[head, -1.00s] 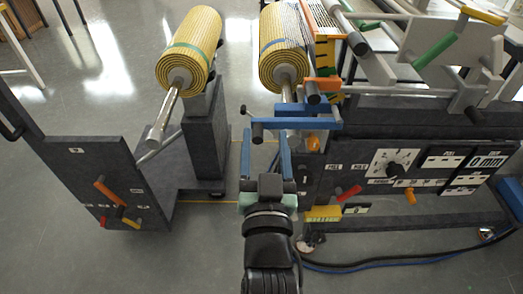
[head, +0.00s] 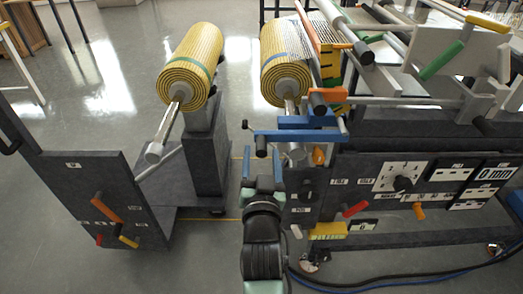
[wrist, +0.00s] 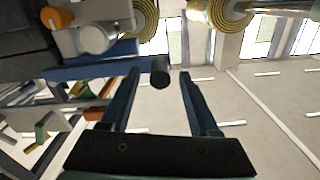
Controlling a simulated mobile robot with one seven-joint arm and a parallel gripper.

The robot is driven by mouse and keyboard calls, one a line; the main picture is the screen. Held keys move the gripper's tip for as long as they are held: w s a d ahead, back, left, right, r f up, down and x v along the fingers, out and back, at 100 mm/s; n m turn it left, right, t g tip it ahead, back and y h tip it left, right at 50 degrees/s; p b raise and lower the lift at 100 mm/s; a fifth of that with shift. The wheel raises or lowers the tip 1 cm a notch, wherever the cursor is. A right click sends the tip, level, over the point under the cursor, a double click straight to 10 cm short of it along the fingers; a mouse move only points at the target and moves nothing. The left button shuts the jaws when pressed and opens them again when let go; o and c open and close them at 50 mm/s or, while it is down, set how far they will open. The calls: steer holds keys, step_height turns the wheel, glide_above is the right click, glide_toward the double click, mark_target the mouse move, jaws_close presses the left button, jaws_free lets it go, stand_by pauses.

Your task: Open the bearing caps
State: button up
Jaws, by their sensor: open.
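A blue bar with a black handle (head: 292,136) lies across the front of the right machine, below the end of the right roll's shaft. I take it for a bearing cap lever, but the cap itself is not clearly seen. My gripper (head: 262,160) is open just in front of the handle. In the wrist view the black handle (wrist: 160,72) shows near the tips of my gripper (wrist: 159,76), between the two blue fingers. Contact cannot be told. A second blue bar (head: 308,122) sits just above. An orange part (head: 319,156) is to the right.
Two yellow-and-dark mesh rolls stand on shafts: the left roll (head: 191,68) on a separate stand and the right roll (head: 287,72) on the machine. A control panel (head: 405,183) is right of my gripper. The left stand's panel (head: 105,205) has coloured levers. Floor between them is clear.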

steer(key=shift+w, duration=1.2)
steer(key=shift+c, duration=0.2)
jaws_close()
stand_by(0.5)
